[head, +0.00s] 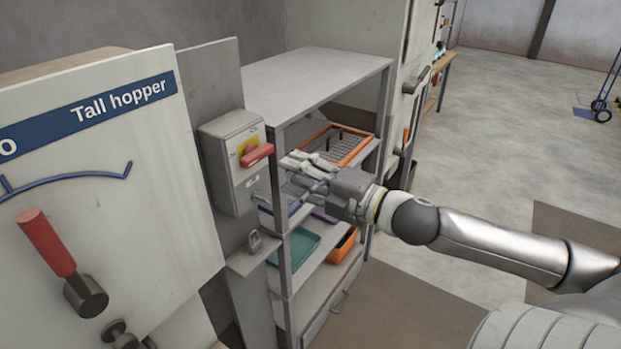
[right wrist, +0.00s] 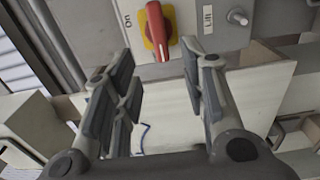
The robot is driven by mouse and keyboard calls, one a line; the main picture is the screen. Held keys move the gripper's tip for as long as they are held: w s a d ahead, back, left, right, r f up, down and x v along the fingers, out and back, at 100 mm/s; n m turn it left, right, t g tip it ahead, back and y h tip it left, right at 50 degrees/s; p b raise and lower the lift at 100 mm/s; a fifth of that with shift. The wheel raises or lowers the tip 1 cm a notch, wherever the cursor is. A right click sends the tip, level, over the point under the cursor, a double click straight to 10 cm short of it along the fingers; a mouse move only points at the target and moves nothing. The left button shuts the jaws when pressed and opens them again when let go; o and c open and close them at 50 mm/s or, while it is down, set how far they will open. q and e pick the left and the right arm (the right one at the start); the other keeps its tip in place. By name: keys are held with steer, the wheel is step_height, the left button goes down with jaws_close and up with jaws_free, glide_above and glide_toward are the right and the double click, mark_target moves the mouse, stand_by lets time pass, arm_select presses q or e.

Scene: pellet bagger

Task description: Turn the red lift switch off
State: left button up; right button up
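The red lift switch (head: 257,155) is a red handle on a yellow plate, on the front of a grey switch box (head: 222,165). In the right wrist view the red handle (right wrist: 157,28) stands near the top, between an "On" label and a "Lift" label, with a metal button to its right. My right gripper (head: 290,172) is just right of the box in the head view. In the right wrist view its fingers (right wrist: 160,85) are spread apart with nothing between them, and the handle shows beyond the fingertips. My left gripper is not in view.
The Tall hopper panel (head: 150,190), with a red-handled lever (head: 47,243), stands at left. A grey shelf unit (head: 315,80) holding an orange tray (head: 357,153) and a teal tray (head: 300,247) stands behind my right gripper. A padlock (head: 254,242) sits below the box. Open floor lies at right.

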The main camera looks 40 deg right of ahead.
steer(key=shift+v, duration=1.25)
steer(key=shift+d+f, duration=0.1)
